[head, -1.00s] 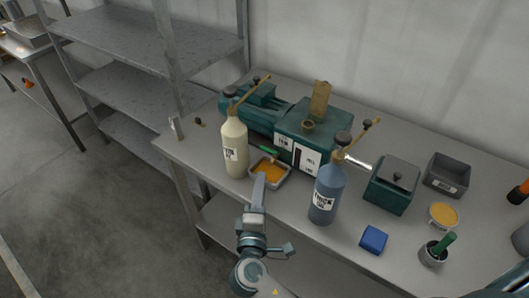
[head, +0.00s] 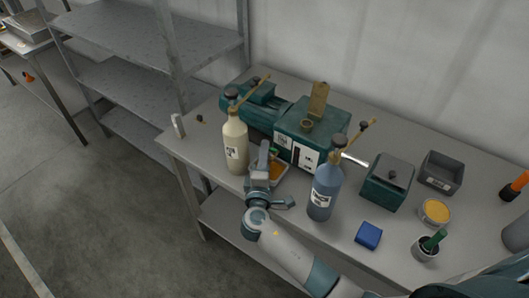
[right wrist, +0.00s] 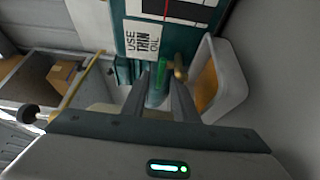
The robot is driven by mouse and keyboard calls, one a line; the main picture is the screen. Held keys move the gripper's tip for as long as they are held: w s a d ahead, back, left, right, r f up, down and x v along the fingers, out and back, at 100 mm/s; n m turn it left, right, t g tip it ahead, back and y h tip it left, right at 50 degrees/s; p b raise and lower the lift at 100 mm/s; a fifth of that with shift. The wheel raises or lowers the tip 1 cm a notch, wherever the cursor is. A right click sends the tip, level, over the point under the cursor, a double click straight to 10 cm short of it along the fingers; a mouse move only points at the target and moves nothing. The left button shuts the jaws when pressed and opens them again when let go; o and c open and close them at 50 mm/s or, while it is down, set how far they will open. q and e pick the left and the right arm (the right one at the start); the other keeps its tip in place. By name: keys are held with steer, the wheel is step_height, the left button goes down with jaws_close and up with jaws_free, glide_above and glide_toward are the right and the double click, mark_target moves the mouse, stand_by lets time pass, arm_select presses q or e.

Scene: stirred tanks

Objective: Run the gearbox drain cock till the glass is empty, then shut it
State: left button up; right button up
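The green gearbox (head: 325,118) stands on the bench with an oil label and a dark sight glass (head: 296,154) on its front. In the right wrist view, the glass (right wrist: 176,10) shows dark with a red line; its oil level I cannot tell. The drain cock has a green handle (right wrist: 162,74) and brass body (right wrist: 180,68) low on the front. My right gripper (right wrist: 162,82) is open, its fingers apart on either side of the handle; contact is unclear. A tray (right wrist: 234,78) with orange-brown oil sits beside the fingers. My left gripper is out of view.
A cream THIN bottle (head: 236,150) stands left of my right gripper and a blue THICK bottle (head: 324,192) right of it. A blue block (head: 369,235), green box (head: 388,182), grey bin (head: 441,172) and orange-filled dish (head: 435,212) lie further right.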

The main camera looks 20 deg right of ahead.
jaws_close()
steer(key=shift+w+f+m+g+h+b, duration=0.1)
steer(key=shift+f+m+g+h+b, duration=0.2)
steer(key=shift+h+b, duration=0.4)
steer(key=shift+w+r+m+h+b, duration=0.1)
steer(key=shift+r+m+h+b, duration=0.15)
steer(key=shift+m+b, duration=0.2)
steer(key=shift+g, duration=0.3)
jaws_free()
